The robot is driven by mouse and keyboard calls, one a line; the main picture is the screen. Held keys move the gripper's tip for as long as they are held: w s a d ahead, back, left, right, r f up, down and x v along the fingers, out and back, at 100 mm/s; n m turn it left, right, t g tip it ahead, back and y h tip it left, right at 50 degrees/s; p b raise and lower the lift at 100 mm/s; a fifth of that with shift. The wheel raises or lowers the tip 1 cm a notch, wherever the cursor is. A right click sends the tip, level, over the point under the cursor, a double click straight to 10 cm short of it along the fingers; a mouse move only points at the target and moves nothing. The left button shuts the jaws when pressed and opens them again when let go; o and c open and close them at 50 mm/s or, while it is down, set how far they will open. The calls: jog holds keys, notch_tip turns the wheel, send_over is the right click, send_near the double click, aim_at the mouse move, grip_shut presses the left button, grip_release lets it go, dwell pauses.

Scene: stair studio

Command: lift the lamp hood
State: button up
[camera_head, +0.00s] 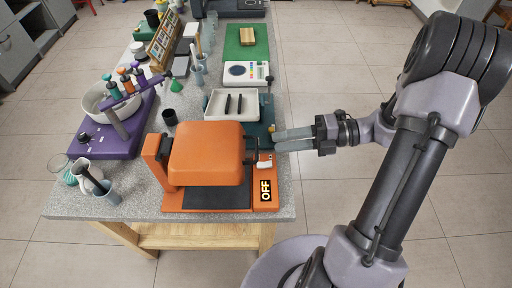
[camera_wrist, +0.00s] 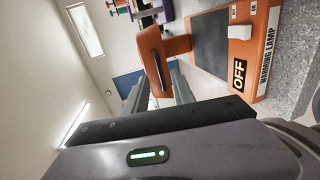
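The orange lamp hood (camera_head: 205,152) is lowered over the dark plate (camera_head: 218,198) of the warming lamp, at the front of the bench. A dark handle (camera_head: 250,148) is on the hood's right side. My gripper (camera_head: 276,140) is just right of that handle, pointing left at it, with its two fingers apart and nothing between them. In the wrist view the hood (camera_wrist: 175,45) and its dark handle (camera_wrist: 159,72) lie ahead, beyond the fingers. Whether the fingertips overlap the handle there is hard to tell. The lamp's label reads OFF (camera_head: 265,190).
A white switch (camera_head: 264,164) is on the base close below my gripper. Behind the hood are a white tray (camera_head: 231,104) and a small device with an upright lever (camera_head: 269,92). A purple stand with a bowl (camera_head: 104,101) is on the left. The floor right of the bench is clear.

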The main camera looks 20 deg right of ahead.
aim_at(257, 145)
jog(key=b+x, duration=0.1)
jog(key=x, duration=0.6)
jog(key=shift+a+b, duration=0.2)
jog(key=shift+b, duration=0.2)
grip_shut()
dwell(0.8)
